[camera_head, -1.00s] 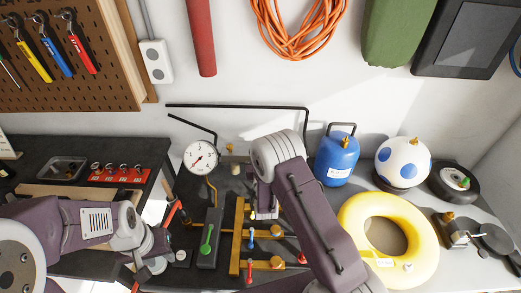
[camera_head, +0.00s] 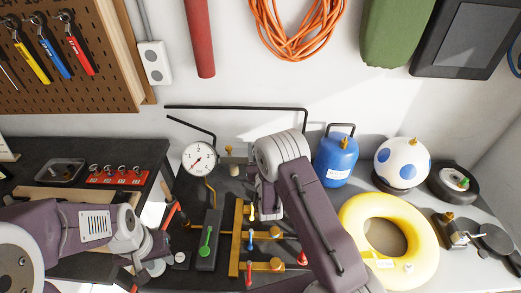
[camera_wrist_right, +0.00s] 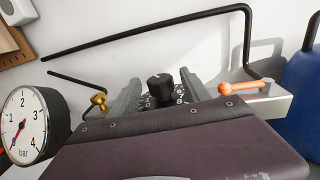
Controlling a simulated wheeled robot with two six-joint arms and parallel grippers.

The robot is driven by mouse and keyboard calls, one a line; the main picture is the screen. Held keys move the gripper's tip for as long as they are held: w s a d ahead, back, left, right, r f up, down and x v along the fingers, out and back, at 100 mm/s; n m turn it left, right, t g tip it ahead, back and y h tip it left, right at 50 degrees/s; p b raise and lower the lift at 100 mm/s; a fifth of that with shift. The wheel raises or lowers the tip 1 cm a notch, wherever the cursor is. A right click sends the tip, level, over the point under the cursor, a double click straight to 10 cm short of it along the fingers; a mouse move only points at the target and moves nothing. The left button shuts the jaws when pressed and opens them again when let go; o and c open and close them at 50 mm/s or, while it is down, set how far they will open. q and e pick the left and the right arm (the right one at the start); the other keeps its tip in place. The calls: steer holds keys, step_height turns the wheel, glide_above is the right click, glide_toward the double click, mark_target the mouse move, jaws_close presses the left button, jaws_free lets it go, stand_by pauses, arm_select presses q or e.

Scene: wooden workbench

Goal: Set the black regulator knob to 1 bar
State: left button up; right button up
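The black regulator knob (camera_wrist_right: 160,88) stands in the right wrist view with white scale marks around its base. My right gripper (camera_wrist_right: 162,84) has one finger on each side of the knob, and gaps show between knob and fingers. The knob's pointer setting is unreadable. The pressure gauge (camera_wrist_right: 28,126) has its red needle pointing to the lower left, near the low end of the scale. The gauge also shows in the head view (camera_head: 199,158); there my right arm hides the knob. My left gripper (camera_head: 154,264) is low at the left; its finger opening is unclear.
An orange lever (camera_wrist_right: 240,88) is right of the knob. A blue tank (camera_head: 336,160) and yellow ring (camera_head: 360,215) stand to the right. A black pipe (camera_wrist_right: 150,33) runs behind.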

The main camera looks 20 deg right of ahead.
steer(key=s+a+b, duration=0.1)
steer(key=s+b, duration=0.1)
steer(key=s, duration=0.7)
steer(key=shift+a+b, duration=0.2)
steer(key=shift+b, duration=0.1)
steer(key=shift+d, duration=0.1)
